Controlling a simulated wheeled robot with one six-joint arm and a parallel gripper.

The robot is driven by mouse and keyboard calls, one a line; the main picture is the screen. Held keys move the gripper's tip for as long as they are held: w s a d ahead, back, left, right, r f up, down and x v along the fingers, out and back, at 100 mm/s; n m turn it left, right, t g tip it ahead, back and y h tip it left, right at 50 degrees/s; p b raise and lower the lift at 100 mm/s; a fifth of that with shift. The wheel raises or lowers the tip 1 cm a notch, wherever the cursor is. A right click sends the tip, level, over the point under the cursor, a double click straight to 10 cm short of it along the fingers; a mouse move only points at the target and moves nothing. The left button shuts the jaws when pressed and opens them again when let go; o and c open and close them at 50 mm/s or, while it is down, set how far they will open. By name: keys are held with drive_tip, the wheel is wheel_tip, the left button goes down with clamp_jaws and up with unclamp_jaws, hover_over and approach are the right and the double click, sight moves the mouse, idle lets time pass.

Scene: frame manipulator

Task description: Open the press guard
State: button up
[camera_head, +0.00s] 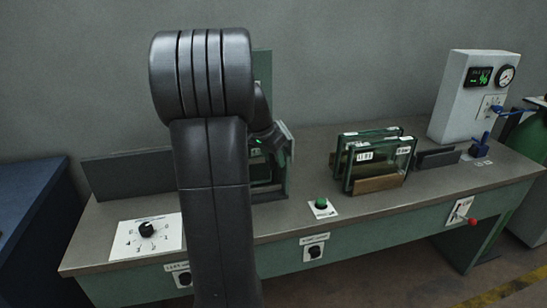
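My arm's large dark links fill the left centre of the view. Its wrist end, with a small green light, shows just right of them, and my gripper (284,143) seems to be there; its fingers cannot be made out. A green upright machine frame (263,68), probably the press, stands behind my arm and is mostly hidden. Right of it stand green-framed clear panels (376,160) with white labels, one reading like "LIFT". They are upright and apart from my arm. I cannot tell which part is the press guard, or whether my gripper touches anything.
The grey workbench (310,224) carries a dial plate (146,235) at left, a green button (321,204) at the front middle, and a white gauge cabinet (475,95) at right. A red-knobbed lever (463,212) is on the bench front. A blue cabinet (28,205) stands at left.

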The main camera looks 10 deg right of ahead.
drive_tip(key=shift+f, duration=0.25)
clamp_jaws()
drive_tip(key=s+a+b, duration=0.1)
drive_tip(key=a+b, duration=0.2)
drive_tip(key=a, duration=2.9)
drive_tip(key=shift+a+r, duration=0.1)
unclamp_jaws()
